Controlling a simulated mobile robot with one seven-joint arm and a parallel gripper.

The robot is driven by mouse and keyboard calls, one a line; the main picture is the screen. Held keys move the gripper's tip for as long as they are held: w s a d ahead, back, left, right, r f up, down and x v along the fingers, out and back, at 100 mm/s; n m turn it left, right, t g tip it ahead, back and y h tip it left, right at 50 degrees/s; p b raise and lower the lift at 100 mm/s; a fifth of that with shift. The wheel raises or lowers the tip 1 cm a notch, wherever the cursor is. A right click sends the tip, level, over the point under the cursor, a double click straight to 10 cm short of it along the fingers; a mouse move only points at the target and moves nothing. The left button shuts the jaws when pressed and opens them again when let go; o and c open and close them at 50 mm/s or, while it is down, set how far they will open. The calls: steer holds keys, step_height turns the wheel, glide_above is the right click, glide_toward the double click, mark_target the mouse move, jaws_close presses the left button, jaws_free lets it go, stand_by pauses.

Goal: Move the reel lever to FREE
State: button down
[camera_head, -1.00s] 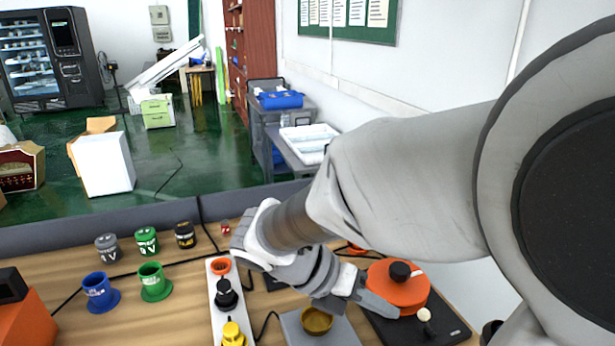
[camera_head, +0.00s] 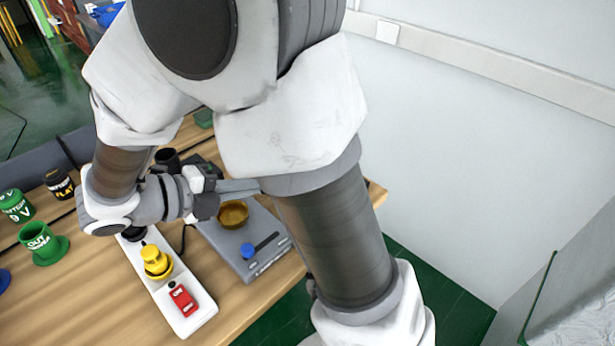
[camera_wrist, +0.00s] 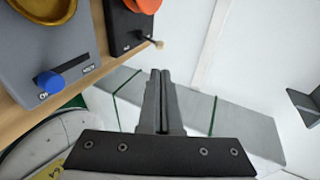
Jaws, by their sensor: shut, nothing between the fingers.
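The reel is an orange disc (camera_wrist: 146,5) on a black base (camera_wrist: 127,29), at the top of the wrist view and cut off by its edge. Its short lever has a pale tan knob (camera_wrist: 159,44) sticking out past the base's near edge. The lettering on the base is too small to read. My gripper (camera_wrist: 160,73) is shut and empty, its fingertips below the lever knob in the picture and apart from it. In the head view my gripper (camera_head: 256,187) points right, its tips close to my arm's outline. My arm hides the reel and lever there.
A grey box (camera_head: 228,250) with a brass bowl (camera_head: 233,214) and blue slider knob (camera_head: 247,250) stands beside the reel base. A white strip (camera_head: 190,322) holds a yellow knob (camera_head: 155,261) and red switch (camera_head: 183,299). Green cups stand left. The table edge is near.

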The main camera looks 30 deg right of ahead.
steer(key=b+x, duration=0.3)
steer(key=x, duration=1.1)
steer(key=shift+b, duration=0.3)
steer(key=shift+r+p, duration=0.15)
steer(key=shift+p, duration=0.2)
